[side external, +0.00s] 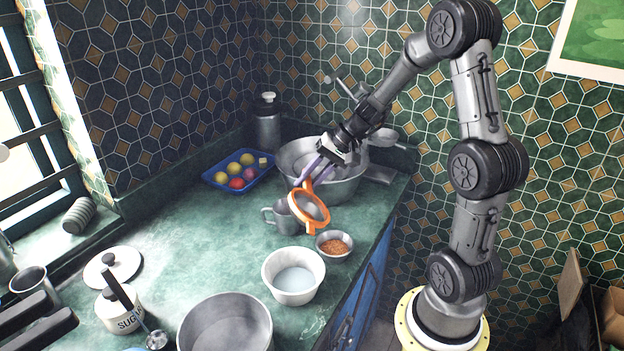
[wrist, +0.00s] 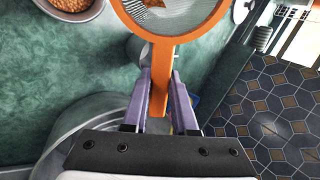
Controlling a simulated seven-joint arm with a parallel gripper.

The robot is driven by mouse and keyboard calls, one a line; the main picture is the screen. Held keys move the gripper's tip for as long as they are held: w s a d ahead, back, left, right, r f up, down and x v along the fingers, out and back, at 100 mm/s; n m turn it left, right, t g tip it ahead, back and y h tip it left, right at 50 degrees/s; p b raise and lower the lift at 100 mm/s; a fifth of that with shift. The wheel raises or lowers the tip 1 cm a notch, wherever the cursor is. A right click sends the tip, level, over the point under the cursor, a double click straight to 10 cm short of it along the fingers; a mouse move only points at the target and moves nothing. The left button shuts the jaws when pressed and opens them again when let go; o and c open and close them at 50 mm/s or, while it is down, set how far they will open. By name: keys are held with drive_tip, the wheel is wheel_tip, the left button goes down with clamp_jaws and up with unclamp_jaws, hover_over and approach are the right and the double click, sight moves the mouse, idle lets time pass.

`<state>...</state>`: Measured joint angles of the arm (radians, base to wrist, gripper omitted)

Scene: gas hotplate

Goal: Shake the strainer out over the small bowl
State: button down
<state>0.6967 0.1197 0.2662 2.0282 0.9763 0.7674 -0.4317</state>
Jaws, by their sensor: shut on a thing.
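The orange-rimmed strainer (side external: 325,223) with a grey mesh hangs tilted in my gripper (side external: 308,178). In the wrist view, my gripper's purple fingers (wrist: 163,78) are shut on the orange handle of the strainer (wrist: 179,45). A small brown patch shows at the mesh by the top edge there; I cannot tell whether it lies in the strainer or behind it. The small metal bowl (side external: 334,252) holds brown grains and stands on the counter just below and right of the strainer. In the wrist view, the small bowl (wrist: 70,16) is left of the strainer, apart from it.
A metal mug (side external: 281,217) stands close behind the strainer, and a large metal bowl (side external: 345,188) is behind my gripper. A white bowl (side external: 293,297) of pale contents is in front. A blue tray (side external: 214,181) with several balls lies at the back. The counter's left middle is clear.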

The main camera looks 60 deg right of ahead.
drive_tip(key=g, duration=0.1)
drive_tip(key=h, duration=0.1)
drive_tip(key=g, duration=0.1)
drive_tip(key=shift+w+a+f+g+h, duration=0.25)
drive_tip(key=shift+w+f+g+h, duration=0.05)
drive_tip(key=shift+w+h, duration=0.1)
drive_tip(key=shift+f+g+h, duration=0.35)
drive_tip(key=shift+g+h, duration=0.2)
drive_tip(key=shift+g, duration=0.35)
drive_tip(key=shift+f+g+h, duration=0.35)
drive_tip(key=shift+g+h, duration=0.2)
drive_tip(key=shift+g, duration=0.35)
